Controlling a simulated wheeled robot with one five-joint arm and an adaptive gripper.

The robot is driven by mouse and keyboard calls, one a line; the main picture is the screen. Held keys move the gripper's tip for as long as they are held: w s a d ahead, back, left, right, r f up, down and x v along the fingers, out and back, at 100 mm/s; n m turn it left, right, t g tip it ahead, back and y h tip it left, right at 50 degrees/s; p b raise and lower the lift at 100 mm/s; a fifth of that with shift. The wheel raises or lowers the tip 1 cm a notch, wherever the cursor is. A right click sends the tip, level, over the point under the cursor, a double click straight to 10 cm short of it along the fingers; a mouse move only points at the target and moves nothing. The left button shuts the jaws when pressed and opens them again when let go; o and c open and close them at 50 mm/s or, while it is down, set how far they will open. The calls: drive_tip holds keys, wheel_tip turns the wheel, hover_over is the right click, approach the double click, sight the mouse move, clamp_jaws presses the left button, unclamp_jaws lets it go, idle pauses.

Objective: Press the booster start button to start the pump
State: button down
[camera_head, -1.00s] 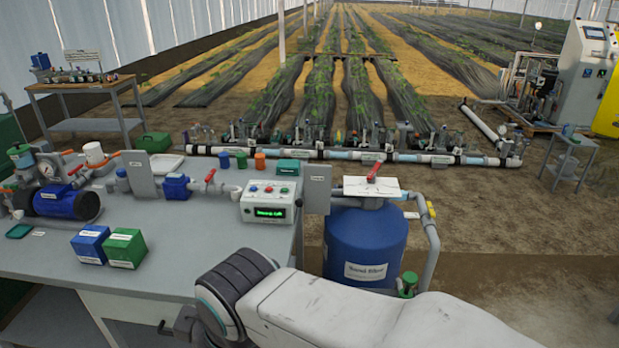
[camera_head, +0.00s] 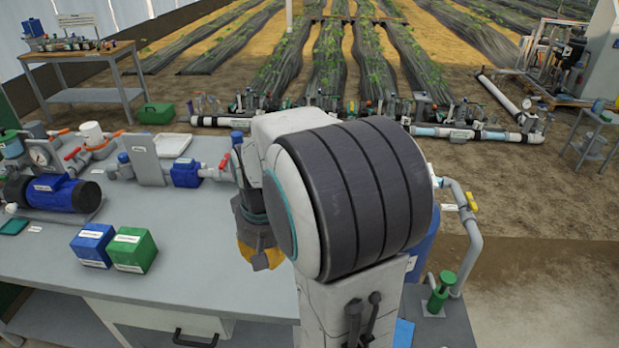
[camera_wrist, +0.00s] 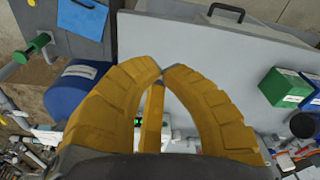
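The control box with the start button is hidden behind my arm in the head view. In the wrist view a small green lit patch (camera_wrist: 138,122), perhaps its display, shows beside my fingers; no button can be made out. My gripper (camera_wrist: 161,71) has yellow fingers with their tips together, and nothing shows between them. In the head view my gripper (camera_head: 262,258) hangs pointing down over the right part of the grey bench (camera_head: 190,270), partly covered by my arm.
A blue box (camera_head: 93,246) and a green box (camera_head: 133,250) stand on the bench left of my gripper. A blue pump (camera_head: 52,193) is farther left. The blue tank (camera_wrist: 72,92) stands beside the bench, with a green-handled valve (camera_head: 440,290) nearby.

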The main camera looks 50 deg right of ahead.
drive_tip(key=w+d+f+m+t+h, duration=0.1)
drive_tip(key=w+d+m, duration=0.4)
drive_tip(key=d, duration=0.6)
drive_tip(key=w+d+f+m+t+h, duration=0.1)
drive_tip(key=w+d+f+m, duration=0.3)
drive_tip(key=w+d, duration=0.5)
drive_tip(key=w+d+f+m+t+h, duration=0.1)
drive_tip(key=w+d+f+m, duration=0.1)
drive_tip(key=w+d+m, duration=0.5)
drive_tip(key=shift+w+d+f+m+t+h, duration=0.1)
drive_tip(key=shift+d+f+m+t+h, duration=0.15)
drive_tip(key=shift+d, duration=1.2)
drive_tip(key=shift+w+d+m+t+h, duration=0.15)
drive_tip(key=shift+d+m, duration=0.2)
drive_tip(key=shift+d, duration=1.05)
drive_tip(key=w+d+r+m+t+h, duration=0.2)
drive_tip(key=w+d+r+m, duration=0.2)
drive_tip(key=m, duration=0.4)
drive_tip(key=shift+d+r, duration=0.35)
drive_tip(key=shift+r, duration=0.25)
drive_tip(key=shift+f+b, duration=0.15)
drive_tip(key=shift+b, duration=0.2)
drive_tip(key=shift+f+b, duration=1.65)
drive_tip(key=shift+f, duration=1.95)
drive_tip(key=shift+f+b, duration=0.65)
drive_tip(key=shift+b, duration=0.25)
